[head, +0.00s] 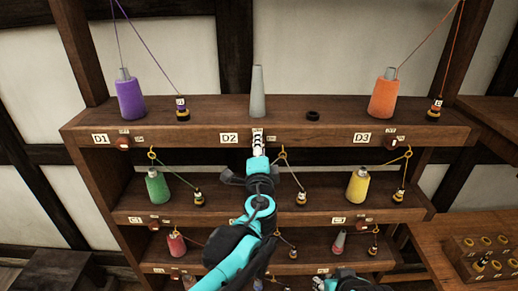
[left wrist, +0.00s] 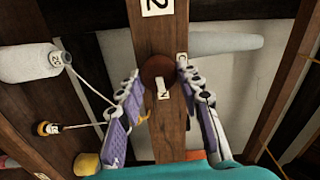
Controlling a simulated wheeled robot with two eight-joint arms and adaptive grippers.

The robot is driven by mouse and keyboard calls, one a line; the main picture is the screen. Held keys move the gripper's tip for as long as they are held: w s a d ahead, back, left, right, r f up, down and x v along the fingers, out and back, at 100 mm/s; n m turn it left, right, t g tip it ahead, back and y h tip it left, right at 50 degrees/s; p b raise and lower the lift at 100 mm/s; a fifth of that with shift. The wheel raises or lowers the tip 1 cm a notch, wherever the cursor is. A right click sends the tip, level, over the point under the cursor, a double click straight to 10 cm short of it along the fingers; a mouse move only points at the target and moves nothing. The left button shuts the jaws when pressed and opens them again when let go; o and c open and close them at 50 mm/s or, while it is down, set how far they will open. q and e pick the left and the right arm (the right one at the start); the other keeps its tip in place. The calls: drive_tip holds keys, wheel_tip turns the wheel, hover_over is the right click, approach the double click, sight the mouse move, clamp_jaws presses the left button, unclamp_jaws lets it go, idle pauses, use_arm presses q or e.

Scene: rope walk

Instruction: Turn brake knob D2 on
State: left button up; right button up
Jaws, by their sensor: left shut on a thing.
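Brake knob D2 is a round red-brown knob (left wrist: 152,68) on the front edge of the top shelf, seen in the left wrist view with a small white tag over it. My left gripper (left wrist: 159,74) has one finger on each side of the knob and is shut on it. In the head view the left gripper (head: 257,143) reaches up to the shelf edge, right of the D2 label (head: 229,139), and hides the knob there.
Knob D1 (head: 123,142) and knob D3 (head: 376,142) sit on the same edge. Above D2 stand a bare grey cone (head: 257,95) and a dark ring (head: 313,115). Purple (head: 130,98) and orange (head: 384,97) spools flank them.

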use_arm(q)
drive_tip(key=shift+m, duration=0.7)
drive_tip(key=o, duration=1.1)
drive_tip(key=shift+f, duration=0.1)
drive_tip(key=s, duration=1.2)
